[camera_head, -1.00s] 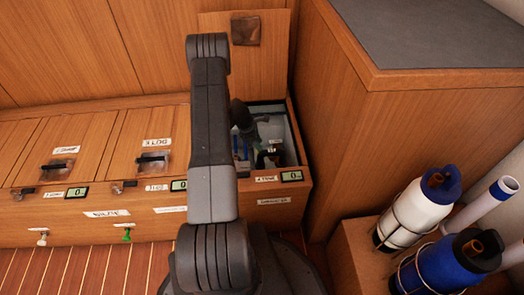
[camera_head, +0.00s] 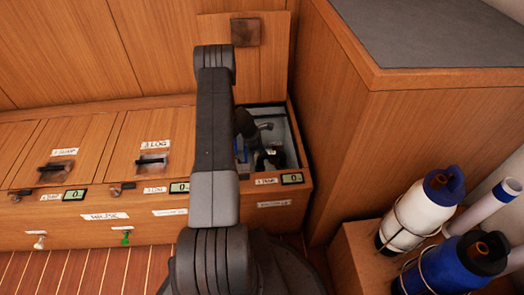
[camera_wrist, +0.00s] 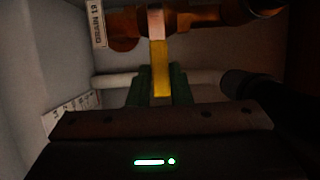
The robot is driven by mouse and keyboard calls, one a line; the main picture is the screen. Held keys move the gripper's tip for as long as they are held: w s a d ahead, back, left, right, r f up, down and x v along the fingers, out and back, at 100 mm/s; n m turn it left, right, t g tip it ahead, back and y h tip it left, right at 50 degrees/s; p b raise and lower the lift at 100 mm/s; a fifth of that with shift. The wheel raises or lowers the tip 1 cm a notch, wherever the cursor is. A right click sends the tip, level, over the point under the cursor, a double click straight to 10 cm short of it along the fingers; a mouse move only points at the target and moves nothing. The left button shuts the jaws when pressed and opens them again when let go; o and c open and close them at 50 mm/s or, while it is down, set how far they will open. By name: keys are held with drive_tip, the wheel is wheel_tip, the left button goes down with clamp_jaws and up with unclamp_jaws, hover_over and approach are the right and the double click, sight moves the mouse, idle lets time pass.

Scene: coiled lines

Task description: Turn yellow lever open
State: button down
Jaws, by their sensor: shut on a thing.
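The yellow lever (camera_wrist: 160,68) shows in the wrist view as a narrow upright bar with a pale upper end, in front of a copper-coloured pipe fitting (camera_wrist: 190,18). My gripper (camera_wrist: 160,88) has its dark green fingers on either side of the lever's lower part, shut on it. The lever lies roughly crosswise to the pipe. In the head view my arm reaches down into the open right-hand compartment (camera_head: 288,123); the lever cannot be made out there, and my arm hides part of the compartment.
A pale hose (camera_wrist: 115,80) and a black part (camera_wrist: 250,86) lie close around the fingers. The compartment's raised lid (camera_head: 270,55) stands behind. A wooden cabinet (camera_head: 390,140) rises close on the right. Two closed lids (camera_head: 150,140) lie to the left.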

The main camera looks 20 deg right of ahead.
drive_tip(key=shift+w, duration=0.1)
drive_tip(key=shift+w+d+m+g+y+b, duration=0.25)
drive_tip(key=shift+w+d+m+g+b, duration=0.35)
drive_tip(key=shift+m, duration=0.65)
drive_tip(key=shift+w+d+m+g+y+b, duration=0.25)
drive_tip(key=shift+w+m+b, duration=0.5)
drive_tip(key=shift+m, duration=0.45)
drive_tip(key=shift+w+d+m+g+y+b, duration=0.45)
drive_tip(key=shift+m+b, duration=0.3)
drive_tip(key=shift+m, duration=0.5)
drive_tip(key=shift+w, duration=0.1)
drive_tip(key=c, duration=1.3)
unclamp_jaws()
wheel_tip(320, 180, up, 10)
drive_tip(key=p, duration=0.3)
drive_tip(key=shift+p, duration=0.4)
